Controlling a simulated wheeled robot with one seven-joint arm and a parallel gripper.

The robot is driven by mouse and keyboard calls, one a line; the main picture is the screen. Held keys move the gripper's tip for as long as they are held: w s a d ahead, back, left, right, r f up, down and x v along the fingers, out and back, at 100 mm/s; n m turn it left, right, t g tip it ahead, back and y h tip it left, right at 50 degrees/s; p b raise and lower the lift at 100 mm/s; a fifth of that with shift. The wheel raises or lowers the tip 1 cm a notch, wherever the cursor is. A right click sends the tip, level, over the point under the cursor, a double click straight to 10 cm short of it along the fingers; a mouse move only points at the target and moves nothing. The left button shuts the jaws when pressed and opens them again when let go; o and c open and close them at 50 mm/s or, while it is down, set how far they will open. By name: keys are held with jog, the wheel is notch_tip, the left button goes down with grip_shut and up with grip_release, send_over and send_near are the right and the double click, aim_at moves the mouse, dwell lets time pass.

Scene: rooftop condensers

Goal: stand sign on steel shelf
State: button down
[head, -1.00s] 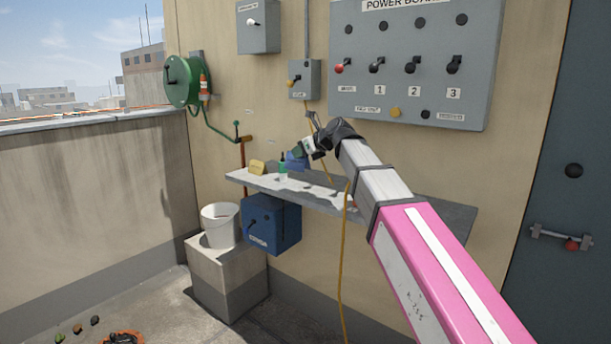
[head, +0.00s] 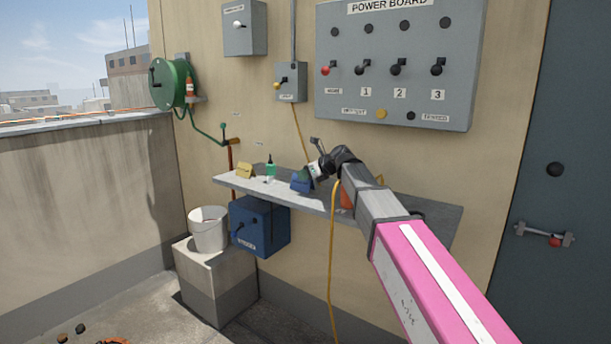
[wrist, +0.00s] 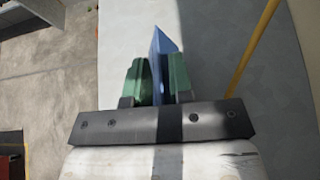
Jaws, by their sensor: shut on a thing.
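The blue sign (head: 301,183) is a folded plate. My gripper (head: 308,173) is shut on it, and the wrist view shows its blue panel (wrist: 160,62) between the two green fingers (wrist: 155,82). The sign is at the grey steel shelf (head: 290,194) on the wall, right of the green bottle. I cannot tell whether its lower edge touches the shelf.
A yellow folded sign (head: 245,171) and a green bottle (head: 270,168) stand on the shelf's left part. An orange thing (head: 346,196) is partly hidden behind my arm. A yellow cord (head: 332,250) hangs past the shelf front. A blue box (head: 260,227) is below.

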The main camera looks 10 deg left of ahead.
jog(key=c, duration=1)
grip_release()
jog(key=shift+f, duration=0.1)
jog(key=v, duration=1.2)
